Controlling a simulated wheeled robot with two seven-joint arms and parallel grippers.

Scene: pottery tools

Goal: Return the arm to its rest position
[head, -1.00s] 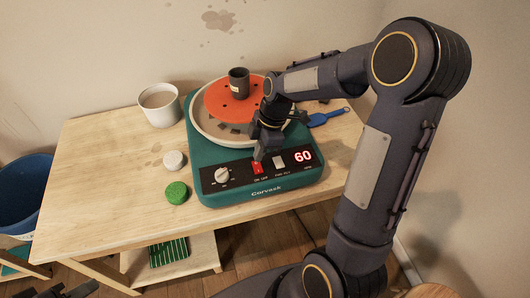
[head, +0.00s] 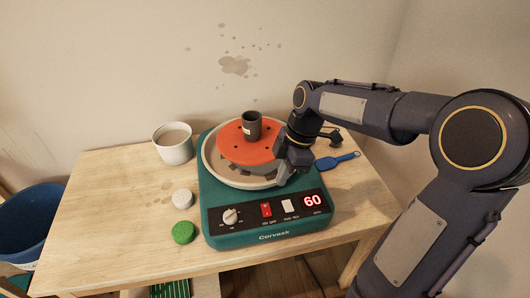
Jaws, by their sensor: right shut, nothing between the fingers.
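My right arm comes in from the right in the head view. Its gripper (head: 283,178) points down, shut and empty, above the right front edge of the pottery wheel (head: 267,240). The wheel is a teal machine with a knob, a red switch (head: 266,209), a white switch (head: 290,206) and a red display reading 60. An orange disc (head: 232,151) lies on its wheel head and bears a small dark cup (head: 252,127). The gripper is apart from the cup and hides part of the wheel's basin. My left gripper is out of view.
The wheel stands on a wooden table (head: 110,215). A white pot (head: 173,144), a white round piece (head: 182,199) and a green sponge (head: 183,232) are left of it. A blue tool (head: 337,161) lies to the right. A blue bucket (head: 30,222) stands at the far left.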

